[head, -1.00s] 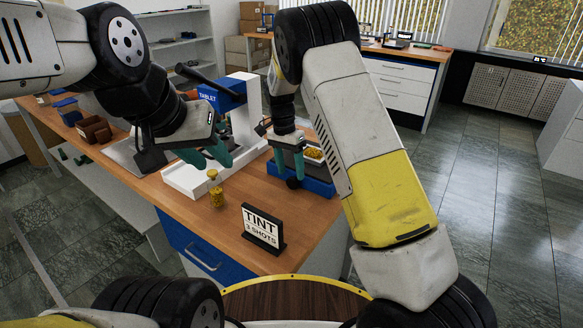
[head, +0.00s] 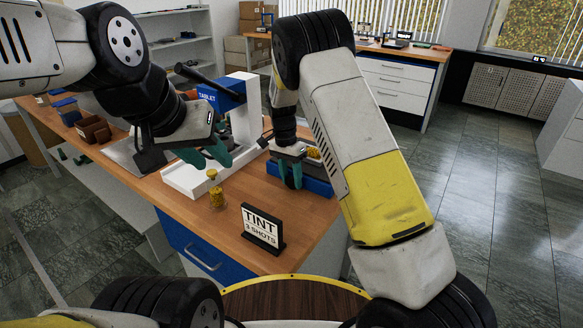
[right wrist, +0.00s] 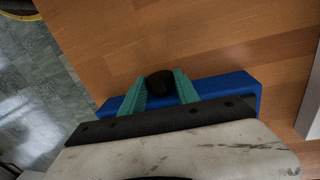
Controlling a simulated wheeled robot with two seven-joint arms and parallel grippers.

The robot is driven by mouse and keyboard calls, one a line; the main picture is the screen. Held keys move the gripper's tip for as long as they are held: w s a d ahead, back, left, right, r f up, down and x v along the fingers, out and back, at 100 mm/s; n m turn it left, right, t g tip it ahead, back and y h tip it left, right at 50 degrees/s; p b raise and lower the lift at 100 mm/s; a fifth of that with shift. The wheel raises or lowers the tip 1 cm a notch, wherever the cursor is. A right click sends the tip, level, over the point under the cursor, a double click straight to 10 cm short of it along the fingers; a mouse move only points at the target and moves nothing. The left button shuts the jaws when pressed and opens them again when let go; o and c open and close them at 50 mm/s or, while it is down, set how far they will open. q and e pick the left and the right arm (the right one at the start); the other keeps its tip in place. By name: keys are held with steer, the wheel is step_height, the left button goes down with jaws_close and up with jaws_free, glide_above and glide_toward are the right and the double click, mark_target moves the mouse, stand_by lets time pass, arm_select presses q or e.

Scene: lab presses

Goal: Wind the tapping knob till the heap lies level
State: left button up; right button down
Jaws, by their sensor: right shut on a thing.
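The tapping device is a blue block (head: 318,186) at the right end of the bench. A yellow heap (head: 313,153) lies on its top, mostly hidden behind my right gripper, so I cannot tell how level it is. The black round knob (right wrist: 160,83) is on the device's front side in the right wrist view. My right gripper (head: 291,185) is shut on the knob, one teal finger on each side; it also shows in the right wrist view (right wrist: 162,92). My left gripper (head: 213,163) hangs above the white tray, fingers apart and empty.
A small jar of yellow pieces (head: 217,196) and a "TINT 3 SHOTS" sign (head: 262,227) stand near the front edge. The blue tablet press (head: 222,95) rises behind the white tray (head: 185,184). Brown bins (head: 94,129) stand to the left.

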steer(key=t+y, duration=0.2)
steer(key=shift+s+d+y, duration=0.2)
steer(key=shift+d+y, duration=0.2)
steer(key=shift+s+f+t+y, duration=0.1)
steer(key=shift+t+y, duration=0.5)
steer(key=shift+y, duration=0.3)
steer(key=c, duration=0.9)
jaws_free()
steer(key=v, duration=0.7)
steer(key=shift+r, duration=0.4)
steer(key=shift+d, duration=0.15)
